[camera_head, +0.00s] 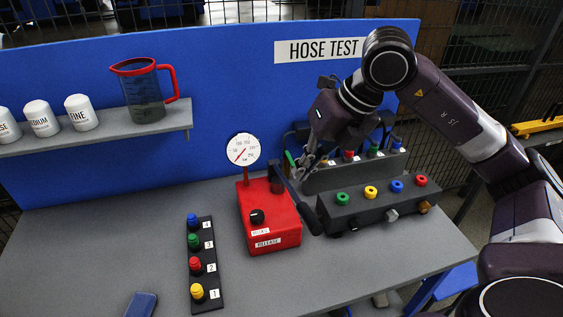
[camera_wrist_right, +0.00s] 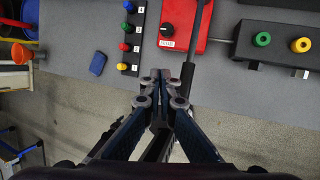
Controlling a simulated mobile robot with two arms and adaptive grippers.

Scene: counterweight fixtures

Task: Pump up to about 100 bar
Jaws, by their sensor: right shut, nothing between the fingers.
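The red pump (camera_head: 268,222) stands on the grey bench, with a black knob and a RELEASE label on its top. It also shows in the wrist view (camera_wrist_right: 186,14). Its round white gauge (camera_head: 243,149) has a red needle slanting to the lower left; the exact reading is too small to tell. The black pump lever (camera_head: 298,205) slants down toward the front right of the pump. In the wrist view the lever (camera_wrist_right: 196,52) runs just right of my right gripper (camera_wrist_right: 160,76). That gripper (camera_head: 303,172) is shut and empty; whether it touches the lever I cannot tell. My left gripper is out of view.
A dark block with coloured caps (camera_head: 372,203) stands right of the pump, with another block behind. A black strip with coloured fittings (camera_head: 205,262) and a blue object (camera_head: 141,303) lie to the left. A shelf (camera_head: 95,131) holds a jug (camera_head: 145,95) and white containers.

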